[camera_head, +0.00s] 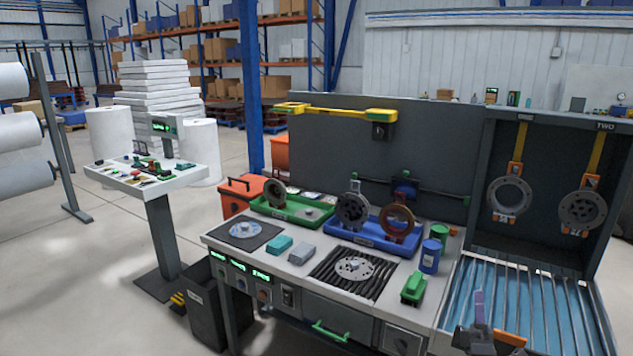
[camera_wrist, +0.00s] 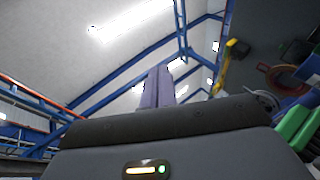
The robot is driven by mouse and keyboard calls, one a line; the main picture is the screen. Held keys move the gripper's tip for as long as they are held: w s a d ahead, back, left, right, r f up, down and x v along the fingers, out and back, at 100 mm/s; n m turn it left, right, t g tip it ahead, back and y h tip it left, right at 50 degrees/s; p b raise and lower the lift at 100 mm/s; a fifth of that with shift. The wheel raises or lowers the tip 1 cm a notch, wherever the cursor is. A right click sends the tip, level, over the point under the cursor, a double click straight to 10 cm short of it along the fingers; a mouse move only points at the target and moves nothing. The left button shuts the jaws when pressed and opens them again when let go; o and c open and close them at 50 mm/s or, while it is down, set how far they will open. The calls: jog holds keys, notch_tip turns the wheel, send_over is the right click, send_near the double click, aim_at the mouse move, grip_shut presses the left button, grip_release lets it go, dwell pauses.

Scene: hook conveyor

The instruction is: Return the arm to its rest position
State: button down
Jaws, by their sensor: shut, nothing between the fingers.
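My gripper (camera_head: 478,296) shows at the bottom right of the head view, in front of the roller conveyor (camera_head: 545,300). Its purple fingers point up and are together, with nothing between them. In the wrist view my gripper (camera_wrist: 158,88) points toward the ceiling, fingers shut and empty. Most of my arm is out of the head view.
The workbench left of my gripper holds a green tray (camera_head: 316,221), a blue tray (camera_head: 345,233), a dark grate (camera_head: 327,262), a green block (camera_head: 413,288) and a blue can (camera_head: 430,257). A side panel (camera_head: 475,160) stands left of the hooks. Open floor lies at left.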

jog(key=w+a+n+g+y+p, duration=0.1)
jog(key=a+n+g+y+p, duration=0.1)
jog(key=a+n+g+y, duration=1.45)
jog(key=s+a+f+n+g+y+p, duration=0.1)
jog(key=s+a+f+n+g, duration=0.15)
jog(key=a+n+g, duration=0.35)
jog(key=s+a+f+n+g+y+p, duration=0.1)
jog(key=s+a+n+g+y, duration=0.1)
jog(key=s+a+n, duration=0.4)
jog(key=s+a+f+n+g+y, duration=0.1)
jog(key=a+f+n+g, duration=0.2)
jog(key=a, duration=0.5)
jog(key=s+d+n+g+h+p, duration=0.2)
jog(key=s+n+g+h+p, duration=0.15)
jog(key=s+n+h, duration=0.6)
jog(key=d+r+n+t+h+p, duration=0.3)
jog(key=d+r+n+t+h, duration=0.2)
jog(key=r+n, duration=0.4)
notch_tip(320, 180, up, 3)
jog(key=shift+s+d+r+n+h, duration=0.2)
jog(key=shift+s+d+n+h, duration=0.1)
jog(key=shift+d+h, duration=0.75)
jog(key=shift+a, duration=0.2)
